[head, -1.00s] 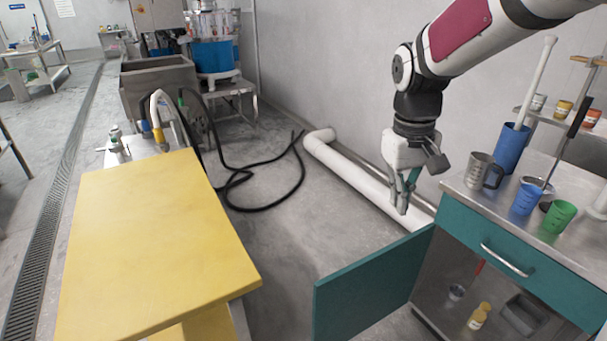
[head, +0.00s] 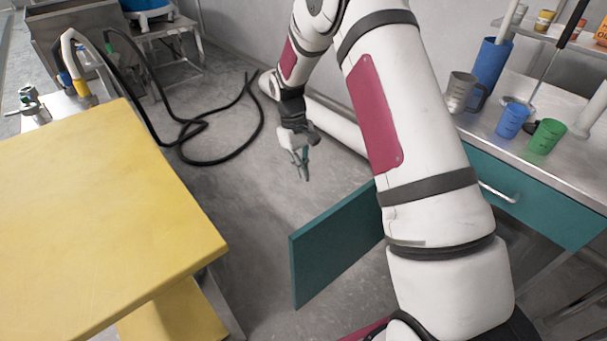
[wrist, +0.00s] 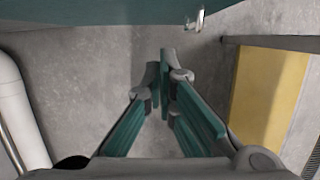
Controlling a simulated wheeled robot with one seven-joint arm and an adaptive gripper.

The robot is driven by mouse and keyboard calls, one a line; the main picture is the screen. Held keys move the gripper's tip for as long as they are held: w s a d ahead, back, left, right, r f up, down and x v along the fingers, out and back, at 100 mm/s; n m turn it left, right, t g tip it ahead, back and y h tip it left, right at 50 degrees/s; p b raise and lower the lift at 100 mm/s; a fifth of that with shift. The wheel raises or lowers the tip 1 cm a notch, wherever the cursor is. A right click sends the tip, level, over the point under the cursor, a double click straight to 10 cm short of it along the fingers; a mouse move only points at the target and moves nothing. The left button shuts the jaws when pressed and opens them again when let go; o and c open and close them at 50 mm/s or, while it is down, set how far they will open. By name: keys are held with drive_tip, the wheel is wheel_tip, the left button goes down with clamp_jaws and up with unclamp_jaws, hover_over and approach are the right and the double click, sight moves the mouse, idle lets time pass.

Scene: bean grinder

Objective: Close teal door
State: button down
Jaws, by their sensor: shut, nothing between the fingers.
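The teal door (head: 338,243) stands open, swung out from the cabinet under the steel counter. My arm hides its hinge side and much of the cabinet opening. My gripper (head: 305,178) is beyond the door, on its far side, pointing down with fingers shut and empty. It looks apart from the door. In the wrist view, my gripper's fingers (wrist: 166,85) are close together, and the teal door (wrist: 110,12) spans the top edge. A small metal handle (wrist: 197,20) shows at the door's edge there.
A yellow-topped table (head: 100,200) stands left of the door, with bare floor between. A white pipe (head: 335,125) runs along the wall behind my gripper. A teal drawer (head: 540,200) is under the steel counter (head: 560,165), which holds cups and a jug. A black hose (head: 225,155) lies on the floor.

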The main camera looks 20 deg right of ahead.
drive_tip(key=s+d+f+b, duration=0.1)
drive_tip(key=s+f, duration=0.4)
drive_tip(key=f, duration=0.2)
drive_tip(key=shift+s+d+f, duration=0.2)
drive_tip(key=shift+s+d, duration=0.15)
drive_tip(key=shift+d, duration=0.05)
